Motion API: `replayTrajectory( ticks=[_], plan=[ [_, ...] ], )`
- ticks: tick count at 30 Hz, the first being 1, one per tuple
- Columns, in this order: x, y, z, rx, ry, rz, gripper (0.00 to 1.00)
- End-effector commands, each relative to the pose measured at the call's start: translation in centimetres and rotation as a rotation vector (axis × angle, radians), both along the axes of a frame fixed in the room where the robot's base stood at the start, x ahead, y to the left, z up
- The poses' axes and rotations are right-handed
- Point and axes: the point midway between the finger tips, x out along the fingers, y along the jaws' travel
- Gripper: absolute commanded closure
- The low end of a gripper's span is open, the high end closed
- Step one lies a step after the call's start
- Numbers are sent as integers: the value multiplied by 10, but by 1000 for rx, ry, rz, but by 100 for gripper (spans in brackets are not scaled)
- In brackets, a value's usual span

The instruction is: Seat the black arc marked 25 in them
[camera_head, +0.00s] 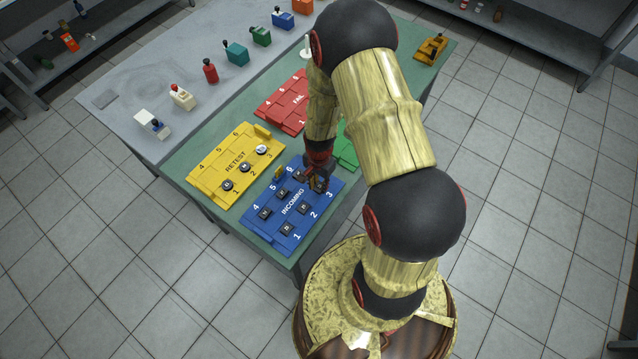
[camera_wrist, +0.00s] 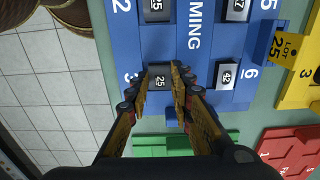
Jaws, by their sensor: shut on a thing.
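A black piece marked 25 (camera_wrist: 160,80) sits at slot 3 of the blue INCOMING tray (camera_wrist: 194,62). My gripper (camera_wrist: 160,92) is shut on it, one finger on each side; I cannot tell whether it is lifted. In the head view my gripper (camera_head: 319,183) is at the right end of the blue tray (camera_head: 285,243) and hides this piece. Another black piece marked 25 (camera_wrist: 156,8) is at slot 2. Pieces marked 17 (camera_wrist: 238,8) and 42 (camera_wrist: 228,76) are at slots 5 and 6. A yellow tag reads LOT 25 (camera_wrist: 286,46).
A yellow RETEST tray (camera_head: 210,178) with several pieces lies left of the blue tray. A red FAIL tray (camera_head: 275,112) is behind, and a green tray (camera_head: 346,150) is partly behind my arm. Small coloured devices, such as a red one (camera_head: 210,71), line the grey table (camera_head: 135,88).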

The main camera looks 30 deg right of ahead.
Motion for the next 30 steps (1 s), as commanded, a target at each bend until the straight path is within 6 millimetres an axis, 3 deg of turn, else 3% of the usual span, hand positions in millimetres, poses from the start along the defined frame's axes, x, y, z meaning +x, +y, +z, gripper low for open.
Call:
replayTrajectory(
  ticks=[24, 25, 30],
  plan=[
    [0, 0, -4, 0, 0, 0, 100],
    [0, 0, -4, 0, 0, 0, 77],
    [0, 0, -4, 0, 0, 0, 67]
  ],
)
